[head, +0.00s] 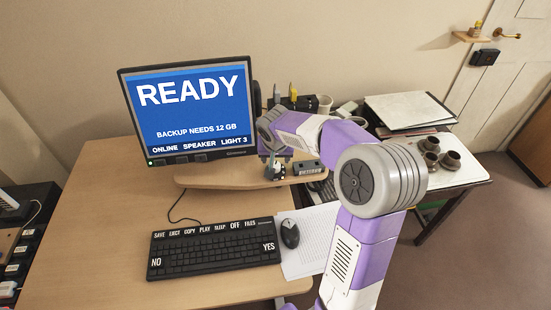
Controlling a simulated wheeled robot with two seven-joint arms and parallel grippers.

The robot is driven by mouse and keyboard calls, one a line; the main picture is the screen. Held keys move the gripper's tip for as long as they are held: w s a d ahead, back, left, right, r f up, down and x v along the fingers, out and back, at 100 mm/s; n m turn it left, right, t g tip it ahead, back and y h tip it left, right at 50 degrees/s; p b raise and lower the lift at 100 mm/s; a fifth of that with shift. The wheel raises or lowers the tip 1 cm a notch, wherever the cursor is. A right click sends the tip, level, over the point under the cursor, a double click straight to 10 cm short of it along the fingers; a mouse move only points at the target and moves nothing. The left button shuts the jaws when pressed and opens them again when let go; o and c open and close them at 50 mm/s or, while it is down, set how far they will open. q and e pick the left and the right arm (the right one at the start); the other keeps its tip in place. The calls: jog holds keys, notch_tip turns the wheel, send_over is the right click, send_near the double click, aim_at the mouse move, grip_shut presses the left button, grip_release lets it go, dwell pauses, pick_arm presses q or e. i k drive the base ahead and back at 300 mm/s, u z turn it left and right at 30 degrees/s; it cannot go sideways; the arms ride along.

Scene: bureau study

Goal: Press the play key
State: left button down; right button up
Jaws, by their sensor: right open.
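A black keyboard (214,257) lies on the wooden desk. A row of white labels runs along its top edge: SAVE, EJECT, COPY, PLAY, SLEEP, OFF and FILES. The PLAY key (205,230) sits near the middle of that row and is uncovered. The monitor (192,107) behind shows READY on blue, with BACKUP NEEDS 12 GB and ONLINE, SPEAKER, LIGHT 3 below. My right gripper (276,172) is open, behind and to the right of the keyboard, over the right part of the wooden monitor shelf. It is apart from the PLAY key. My left gripper is out of view.
A dark mouse (290,233) rests on white paper (306,253) right of the keyboard. The wooden shelf (225,178) under the monitor stands behind the keyboard. A side table (453,172) with cups and folders is at the right. The desk left of the keyboard is clear.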

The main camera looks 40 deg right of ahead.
aim_at(205, 230)
jog(key=k, duration=1)
